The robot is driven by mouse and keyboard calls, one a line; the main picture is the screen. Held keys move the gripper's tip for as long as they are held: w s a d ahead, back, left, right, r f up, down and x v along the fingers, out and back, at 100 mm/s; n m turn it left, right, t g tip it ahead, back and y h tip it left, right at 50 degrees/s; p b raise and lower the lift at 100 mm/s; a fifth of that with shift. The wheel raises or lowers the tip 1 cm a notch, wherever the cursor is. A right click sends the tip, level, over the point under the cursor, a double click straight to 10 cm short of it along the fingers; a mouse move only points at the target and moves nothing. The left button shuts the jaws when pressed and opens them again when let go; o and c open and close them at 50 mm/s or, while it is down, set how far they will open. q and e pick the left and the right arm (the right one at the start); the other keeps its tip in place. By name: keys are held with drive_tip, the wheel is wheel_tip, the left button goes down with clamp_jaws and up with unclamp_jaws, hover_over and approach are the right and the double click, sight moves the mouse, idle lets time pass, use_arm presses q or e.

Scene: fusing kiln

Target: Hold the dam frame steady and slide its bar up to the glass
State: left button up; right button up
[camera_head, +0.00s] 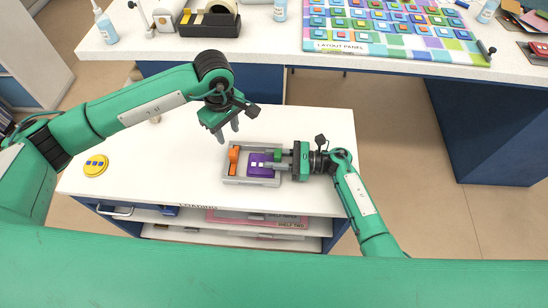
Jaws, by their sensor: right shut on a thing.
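The dam frame (250,182) is a grey rectangular frame lying on the white cart top. A purple glass piece (256,168) with small pale squares lies inside it, towards the right. The orange bar (233,160) stands at the frame's left end, with a gap between it and the glass. My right gripper (279,162) reaches in from the right and is shut on the frame's right side; its fingers partly hide that edge. My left gripper (228,131) is above and left of the frame, fingers pointing down and apart, empty and clear of the bar.
A yellow disc (95,165) with small squares lies at the cart's left. The cart top (175,180) is mostly bare. Shelves (240,217) are below its front edge. Behind, a long bench holds a layout panel (350,46), a tape dispenser (210,22) and bottles.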

sight(232, 152)
use_arm(q)
drive_tip(key=o, duration=0.3)
wheel_tip(232, 152, down, 12)
drive_tip(key=n, duration=0.7)
drive_tip(key=shift+a+r, duration=0.1)
idle(0.4)
drive_tip(key=c, duration=1)
drive_tip(key=shift+c, duration=0.2)
drive_tip(key=shift+d+r, duration=0.1)
drive_tip(key=shift+d, duration=1.5)
drive_tip(key=o, duration=1)
drive_tip(key=shift+a, duration=0.1)
